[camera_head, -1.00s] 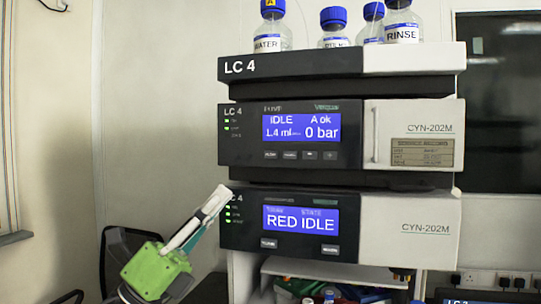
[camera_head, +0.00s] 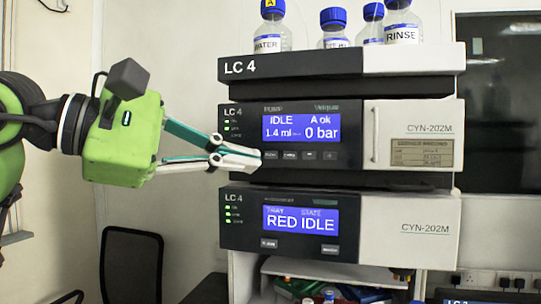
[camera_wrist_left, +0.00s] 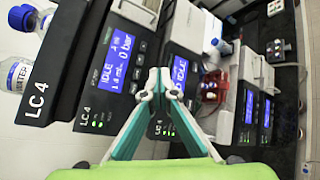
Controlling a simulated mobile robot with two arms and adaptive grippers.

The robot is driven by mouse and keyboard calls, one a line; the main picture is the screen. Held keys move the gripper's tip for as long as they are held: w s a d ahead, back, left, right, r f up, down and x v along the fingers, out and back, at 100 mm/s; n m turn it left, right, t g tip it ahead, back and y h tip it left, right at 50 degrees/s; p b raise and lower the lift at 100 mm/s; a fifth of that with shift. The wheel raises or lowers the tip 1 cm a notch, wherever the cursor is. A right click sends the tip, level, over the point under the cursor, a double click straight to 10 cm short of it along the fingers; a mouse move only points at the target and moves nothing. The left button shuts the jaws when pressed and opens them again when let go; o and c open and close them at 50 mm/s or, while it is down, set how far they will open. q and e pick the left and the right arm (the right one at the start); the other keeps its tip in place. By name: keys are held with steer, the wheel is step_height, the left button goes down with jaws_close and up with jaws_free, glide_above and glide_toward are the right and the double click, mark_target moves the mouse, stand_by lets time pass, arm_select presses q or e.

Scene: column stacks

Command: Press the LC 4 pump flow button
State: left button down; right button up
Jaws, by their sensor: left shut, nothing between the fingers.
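The LC 4 pump module (camera_head: 390,135) is the upper unit of the stack. Its blue screen (camera_head: 301,128) reads IDLE, A ok, 1.4 ml and 0 bar. A row of small dark buttons runs below the screen; the leftmost, the flow button (camera_head: 271,155), has a label too small to read surely. My left gripper (camera_head: 258,160) is shut and empty, its tips just left of that button. I cannot tell whether they touch the panel. In the left wrist view the shut fingertips (camera_wrist_left: 160,82) are beside the pump screen (camera_wrist_left: 118,58). My right gripper is not in view.
Below is a second module (camera_head: 410,228) with a screen reading RED IDLE. Several blue-capped bottles, one labelled RINSE (camera_head: 402,32), stand on top of the stack. A black chair (camera_head: 132,262) is at lower left. The wall left of the stack is clear.

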mark_target(271, 155)
arm_select(q)
steer(key=shift+w, duration=0.2)
steer(key=w+d+p, duration=0.2)
steer(key=w+p, duration=0.2)
steer(key=w, duration=0.4)
steer(key=shift+d, duration=0.35)
steer(key=shift+w, duration=0.1)
steer(key=shift+w, duration=0.1)
stand_by(1.2)
steer(key=shift+w+d, duration=0.1)
steer(key=shift+w, duration=0.2)
